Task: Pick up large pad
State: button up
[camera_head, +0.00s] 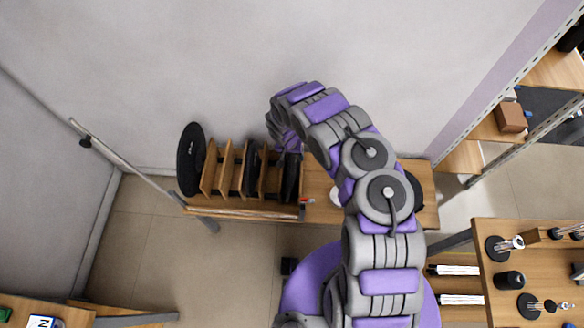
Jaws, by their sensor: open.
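A large dark round pad (190,160) stands on edge at the left end of a wooden slotted rack (230,205). It is the biggest of the dark discs in view. Smaller dark pads (251,170) stand upright between the rack's dividers, towards its right side. My gripper (287,148) is over the right end of the rack, well to the right of the large pad and apart from it. It is open. Its fingertips are small and partly hidden by my own wrist, so I cannot tell whether they touch a pad there.
The rack stands on a wooden table (425,190) against the grey wall. A thin metal rod (105,150) slants at the left. Shelves (490,125) stand at the right. A bench (510,285) with small black-based items is at lower right.

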jog(key=shift+c, duration=1)
jog(key=shift+a+f, duration=0.1)
jog(key=shift+a, duration=0.5)
jog(key=c, duration=0.6)
jog(key=shift+d, duration=0.45)
grip_shut()
